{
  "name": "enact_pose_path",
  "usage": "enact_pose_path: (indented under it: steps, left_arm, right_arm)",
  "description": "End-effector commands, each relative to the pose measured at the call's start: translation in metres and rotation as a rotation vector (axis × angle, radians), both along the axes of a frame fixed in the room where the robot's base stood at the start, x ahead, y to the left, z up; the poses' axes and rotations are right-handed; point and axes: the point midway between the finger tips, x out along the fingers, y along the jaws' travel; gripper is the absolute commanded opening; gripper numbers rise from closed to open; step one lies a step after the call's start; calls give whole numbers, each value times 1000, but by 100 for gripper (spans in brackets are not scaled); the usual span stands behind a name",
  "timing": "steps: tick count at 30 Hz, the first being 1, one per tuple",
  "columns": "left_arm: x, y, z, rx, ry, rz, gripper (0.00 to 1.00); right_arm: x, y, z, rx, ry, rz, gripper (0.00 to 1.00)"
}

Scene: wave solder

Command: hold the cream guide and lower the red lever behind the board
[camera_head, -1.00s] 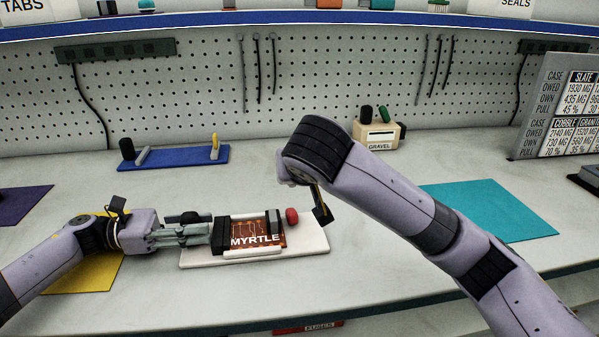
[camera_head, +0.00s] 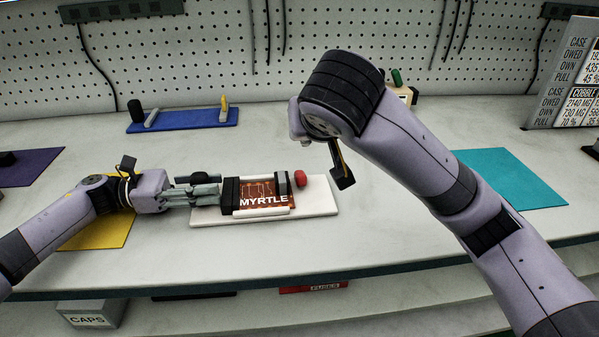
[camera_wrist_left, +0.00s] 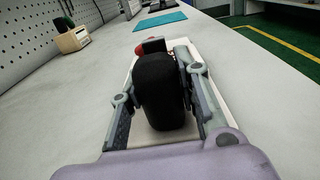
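The cream guide (camera_head: 322,209) is a pale slab on the bench, carrying a brown board (camera_head: 262,190) marked MYRTLE. The red lever (camera_head: 299,178) shows as a rounded red knob at the board's right end; its tip also shows in the left wrist view (camera_wrist_left: 141,48). My left gripper (camera_head: 212,190) is at the guide's left end. In the left wrist view its fingers close on both sides of an upright black grip (camera_wrist_left: 160,92). My right gripper (camera_head: 343,178) hangs right of the red knob, apart from it; its fingers are mostly hidden by the wrist.
A blue guide (camera_head: 185,121) with a yellow lever stands behind, to the left. A cream box (camera_head: 403,95) is partly hidden behind my right arm. Yellow (camera_head: 108,233), purple (camera_head: 32,168) and teal (camera_head: 512,175) mats lie around. The bench in front of the guide is clear.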

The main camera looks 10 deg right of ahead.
Motion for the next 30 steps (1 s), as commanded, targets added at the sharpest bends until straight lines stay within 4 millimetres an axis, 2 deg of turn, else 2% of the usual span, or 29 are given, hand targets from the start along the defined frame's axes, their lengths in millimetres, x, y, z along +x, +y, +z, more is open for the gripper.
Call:
enact_pose_path:
  steps: [9,20,23,30]
  left_arm:
    - [0,0,0,-1,0,0,52]
    - [0,5,0,-1,0,1,52]
    - [1,17,0,-1,0,4,52]
    - [0,67,0,-1,1,5,52]
  right_arm:
    - [0,0,0,0,0,0,0]
    - [0,0,0,0,0,0,0]
    - [0,0,0,0,0,0,0]
    - [0,0,0,0,0,0,0]
